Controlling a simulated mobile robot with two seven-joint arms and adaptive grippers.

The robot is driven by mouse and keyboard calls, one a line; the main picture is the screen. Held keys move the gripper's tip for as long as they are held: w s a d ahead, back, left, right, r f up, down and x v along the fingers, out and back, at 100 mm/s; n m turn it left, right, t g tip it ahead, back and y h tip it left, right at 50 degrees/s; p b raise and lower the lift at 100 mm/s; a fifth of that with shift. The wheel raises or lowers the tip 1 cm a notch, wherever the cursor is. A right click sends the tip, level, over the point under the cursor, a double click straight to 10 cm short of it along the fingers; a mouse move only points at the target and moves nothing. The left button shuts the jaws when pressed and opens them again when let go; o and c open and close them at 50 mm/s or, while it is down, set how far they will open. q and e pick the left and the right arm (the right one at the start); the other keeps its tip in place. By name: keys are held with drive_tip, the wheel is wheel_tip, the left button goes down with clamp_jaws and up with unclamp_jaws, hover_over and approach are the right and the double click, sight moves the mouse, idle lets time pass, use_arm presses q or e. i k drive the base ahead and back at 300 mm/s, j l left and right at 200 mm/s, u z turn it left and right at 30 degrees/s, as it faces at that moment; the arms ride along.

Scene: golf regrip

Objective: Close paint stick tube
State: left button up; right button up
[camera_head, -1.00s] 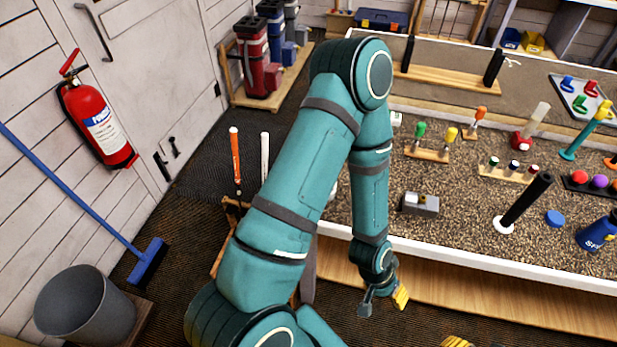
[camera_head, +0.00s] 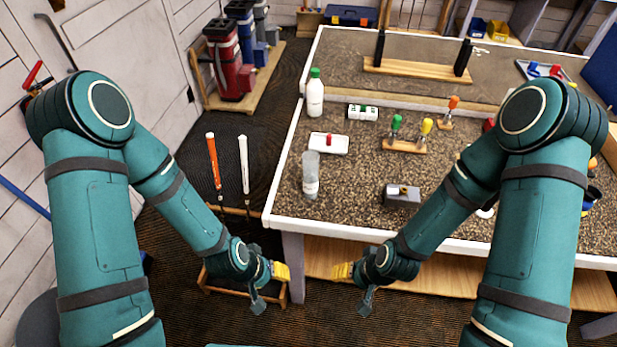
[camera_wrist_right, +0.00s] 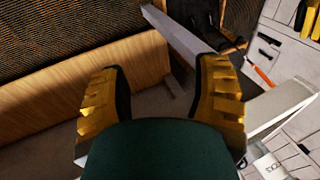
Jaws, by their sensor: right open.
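A clear tube (camera_head: 310,175) stands upright near the bench's left front corner. A white stand (camera_head: 328,143) with a red top part lies just behind it. I cannot tell which object is the paint stick tube; my right arm hides part of the bench. My right gripper (camera_head: 342,272) hangs in front of the bench, below its top, apart from everything on it. In the right wrist view the gripper (camera_wrist_right: 163,72) has its yellow fingers apart with nothing between them. My left gripper (camera_head: 280,271) hangs at a similar height near the bench's left leg; its finger gap is not clear.
The workbench (camera_head: 355,222) has a raised white edge. A green-capped white bottle (camera_head: 315,98), a grey block (camera_head: 402,196) and a wooden rack (camera_head: 405,146) with coloured handles stand on it. A lower wooden shelf (camera_head: 435,275) juts out beneath. Golf clubs (camera_head: 213,160) stand at left.

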sight(311, 158)
drive_tip(key=l+u, duration=0.1)
drive_tip(key=l, duration=0.35)
drive_tip(key=k+l+u, duration=0.1)
drive_tip(key=l, duration=0.3)
drive_tip(key=k+l+u, duration=0.15)
drive_tip(key=l, duration=0.25)
drive_tip(key=k+l+u, duration=0.1)
drive_tip(key=l, duration=0.35)
drive_tip(key=k+l+u, duration=0.1)
drive_tip(key=l, duration=0.3)
drive_tip(key=k+l+u, duration=0.1)
drive_tip(key=l, duration=0.25)
drive_tip(key=k+l+u, duration=0.15)
drive_tip(key=l, duration=0.25)
drive_tip(key=k, duration=0.1)
